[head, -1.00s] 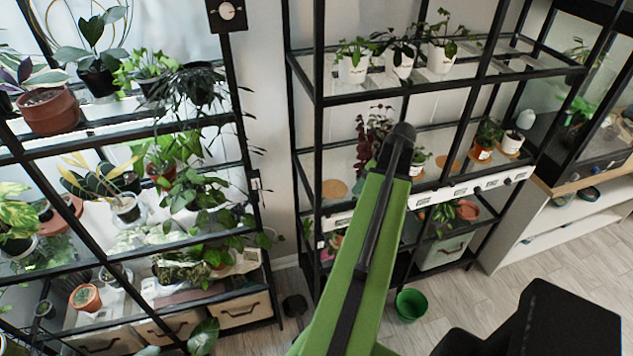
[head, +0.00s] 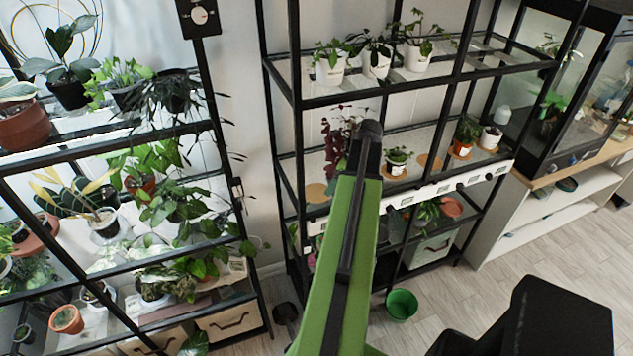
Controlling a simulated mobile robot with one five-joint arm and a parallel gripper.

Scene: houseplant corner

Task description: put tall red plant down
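The tall plant with dark red leaves (head: 335,148) shows above the middle shelf of the centre rack, just left of the top of my green arm. Its pot is hidden behind the arm, so I cannot tell whether it touches the shelf. My gripper is hidden behind the arm too, and its fingers do not show. An empty round terracotta-coloured saucer (head: 316,193) lies on the middle shelf, below and left of the red leaves. Another bare saucer (head: 428,163) lies further right on that shelf.
A small white-potted plant (head: 397,161) stands right of my arm on the middle shelf. A terracotta-potted plant (head: 465,138) and a white pot (head: 490,138) stand further right. Black rack posts (head: 296,60) frame the shelf. A green bucket (head: 401,304) is on the floor.

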